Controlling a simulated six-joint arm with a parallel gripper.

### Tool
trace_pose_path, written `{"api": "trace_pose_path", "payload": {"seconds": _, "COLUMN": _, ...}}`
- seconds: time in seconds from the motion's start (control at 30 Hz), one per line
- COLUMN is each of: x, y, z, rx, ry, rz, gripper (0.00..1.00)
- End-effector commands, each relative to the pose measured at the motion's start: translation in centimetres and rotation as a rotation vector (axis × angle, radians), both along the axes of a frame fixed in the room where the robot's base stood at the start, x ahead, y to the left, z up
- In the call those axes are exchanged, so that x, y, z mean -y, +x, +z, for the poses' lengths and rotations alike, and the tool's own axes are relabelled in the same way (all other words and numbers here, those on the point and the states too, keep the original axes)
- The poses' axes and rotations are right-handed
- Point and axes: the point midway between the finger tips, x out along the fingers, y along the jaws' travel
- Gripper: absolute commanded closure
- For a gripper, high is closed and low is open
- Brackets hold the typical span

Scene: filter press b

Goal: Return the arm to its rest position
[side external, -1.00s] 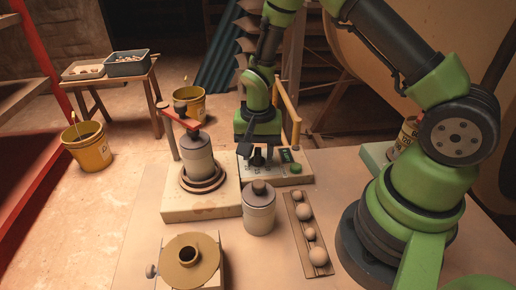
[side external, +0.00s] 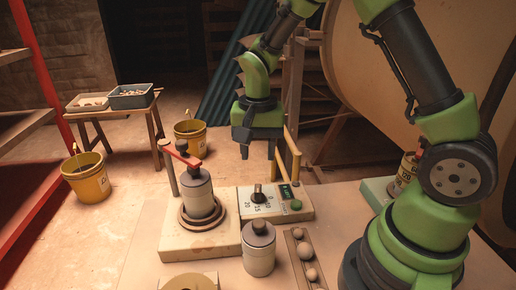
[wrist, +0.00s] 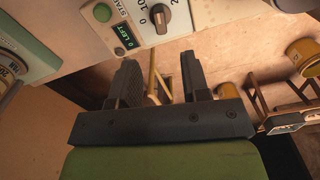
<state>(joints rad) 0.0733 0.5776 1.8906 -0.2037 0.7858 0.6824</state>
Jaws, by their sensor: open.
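My green arm's black gripper (side external: 258,152) hangs above and behind the control box (side external: 282,213) in the side view, apart from it. Its two fingers are spread with nothing between them, as the wrist view also shows (wrist: 160,78). The box has a dark dial knob (side external: 258,194) with numbers around it, a green button (side external: 296,205) and a small lit display. In the wrist view the knob (wrist: 159,17) and the display (wrist: 125,36) lie beyond the fingers.
A press (side external: 200,194) with a red handle stands left of the box. A lidded grey canister (side external: 259,252) and a rack of balls (side external: 305,252) stand in front. A yellow rail (side external: 293,158) rises close behind the box. Yellow buckets (side external: 87,178) stand on the floor.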

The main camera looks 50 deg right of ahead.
Motion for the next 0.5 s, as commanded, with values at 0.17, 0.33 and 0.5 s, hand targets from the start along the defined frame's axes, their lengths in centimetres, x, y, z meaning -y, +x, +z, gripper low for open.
{"api": "trace_pose_path", "payload": {"seconds": 0.17, "x": -0.1, "y": -0.2, "z": 0.8, "rx": 0.017, "ry": 0.002, "rz": 0.012, "gripper": 0.57}}
{"api": "trace_pose_path", "payload": {"seconds": 0.33, "x": -0.9, "y": -1.5, "z": 5.4, "rx": 0.119, "ry": 0.014, "rz": 0.092, "gripper": 0.57}}
{"api": "trace_pose_path", "payload": {"seconds": 0.5, "x": -2.2, "y": -4.9, "z": 10.8, "rx": 0.265, "ry": 0.022, "rz": 0.222, "gripper": 0.57}}
